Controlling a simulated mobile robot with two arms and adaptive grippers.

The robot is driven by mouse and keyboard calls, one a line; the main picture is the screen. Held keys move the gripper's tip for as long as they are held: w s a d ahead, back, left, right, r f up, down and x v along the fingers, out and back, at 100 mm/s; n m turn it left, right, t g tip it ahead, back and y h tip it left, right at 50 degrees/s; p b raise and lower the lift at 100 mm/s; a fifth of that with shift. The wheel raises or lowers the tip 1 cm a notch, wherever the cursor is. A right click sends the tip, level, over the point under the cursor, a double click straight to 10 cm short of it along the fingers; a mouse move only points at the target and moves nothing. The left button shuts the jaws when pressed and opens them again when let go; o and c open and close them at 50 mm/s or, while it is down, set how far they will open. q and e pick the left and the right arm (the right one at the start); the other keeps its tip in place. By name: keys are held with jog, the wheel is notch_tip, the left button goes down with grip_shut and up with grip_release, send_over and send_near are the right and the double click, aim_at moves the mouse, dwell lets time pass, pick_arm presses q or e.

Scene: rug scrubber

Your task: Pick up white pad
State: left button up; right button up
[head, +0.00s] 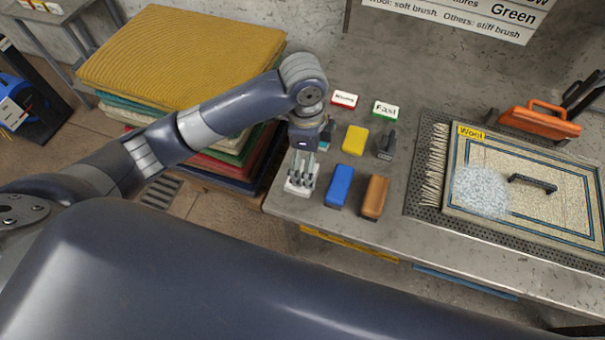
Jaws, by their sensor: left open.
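The white pad (297,190) lies near the front left corner of the grey table, partly hidden by my left gripper. My left gripper (301,179) points down over the white pad, with its fingers open. From this angle I cannot tell whether the fingers touch the pad. My right gripper is not in view.
A blue block (339,186) and a brown block (375,197) lie just right of the pad. Behind are a yellow block (355,139), a dark object (387,145) and two labels. A rug (540,165) with foam and an orange tool (540,120) are at right; stacked rugs (180,60) stand left.

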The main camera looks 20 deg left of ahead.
pick_arm(q)
jog(key=w+a+r, duration=0.1)
jog(key=a+r, duration=0.1)
jog(key=y+p, duration=0.1)
send_over(302, 171)
jog(key=shift+m, duration=0.4)
notch_tip(302, 171, down, 6)
jog(key=shift+w+r, duration=0.15)
jog(key=shift+r, duration=0.05)
notch_tip(302, 171, down, 4)
jog(key=shift+f+p, duration=0.15)
jog(key=shift+p, duration=0.95)
jog(key=shift+f, duration=0.55)
jog(key=c, duration=1.3)
jog(key=shift+s, duration=0.2)
jog(key=shift+c, duration=1.3)
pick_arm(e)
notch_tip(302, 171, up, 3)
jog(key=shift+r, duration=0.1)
